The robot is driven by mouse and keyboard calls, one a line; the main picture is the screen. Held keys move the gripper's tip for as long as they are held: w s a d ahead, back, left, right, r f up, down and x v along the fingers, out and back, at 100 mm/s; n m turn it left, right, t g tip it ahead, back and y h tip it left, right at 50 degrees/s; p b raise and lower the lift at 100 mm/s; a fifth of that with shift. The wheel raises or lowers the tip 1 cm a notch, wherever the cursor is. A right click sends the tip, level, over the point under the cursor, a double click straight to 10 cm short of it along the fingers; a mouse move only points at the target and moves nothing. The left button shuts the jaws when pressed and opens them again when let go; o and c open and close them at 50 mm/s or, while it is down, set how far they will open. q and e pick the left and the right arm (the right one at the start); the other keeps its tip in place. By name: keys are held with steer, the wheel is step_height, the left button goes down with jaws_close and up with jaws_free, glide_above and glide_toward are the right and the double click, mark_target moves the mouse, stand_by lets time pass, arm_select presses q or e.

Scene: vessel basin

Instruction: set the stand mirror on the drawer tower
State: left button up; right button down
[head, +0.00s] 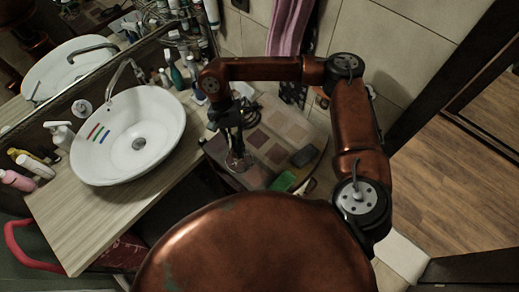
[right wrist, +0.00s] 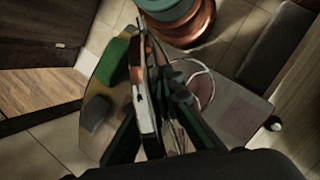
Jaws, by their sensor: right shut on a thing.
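My right gripper (head: 236,152) points down over the checkered top of the drawer tower (head: 277,133), close to its front left part. It is shut on the stand mirror (head: 240,165), which is small and partly hidden by the fingers. In the right wrist view the mirror (right wrist: 146,95) shows nearly edge-on, a thin rim between the fingers. The tower's top (right wrist: 240,118) lies below and to its right there. I cannot tell whether the mirror touches the top. My left gripper is not in view.
A dark block (head: 305,156) and a green item (head: 284,181) lie at the tower's right side. A white basin (head: 165,140) stands on the wooden counter (head: 75,225) to the left. Bottles (head: 177,77) stand behind. Checkered space beside the gripper is clear.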

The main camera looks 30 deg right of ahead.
steer(key=s+a+r+m+t+y+p, duration=0.1)
steer(key=a+r+m+t+y, duration=0.15)
steer(key=r+m, duration=0.45)
steer(key=s+a+r+m+t+y+p, duration=0.1)
steer(key=a+r+m+t+y, duration=0.15)
steer(key=m, duration=0.85)
steer(key=w+d+f+p, duration=0.2)
steer(key=w+d+f, duration=0.1)
steer(key=d+f, duration=0.3)
steer(key=w+d+f+p, duration=0.3)
steer(key=d+f, duration=0.3)
steer(key=f, duration=0.1)
steer(key=shift+w+d+f, duration=0.15)
steer(key=shift+w, duration=0.2)
steer(key=c, duration=2.5)
jaws_free()
steer(key=shift+f, duration=0.1)
steer(key=o, duration=0.4)
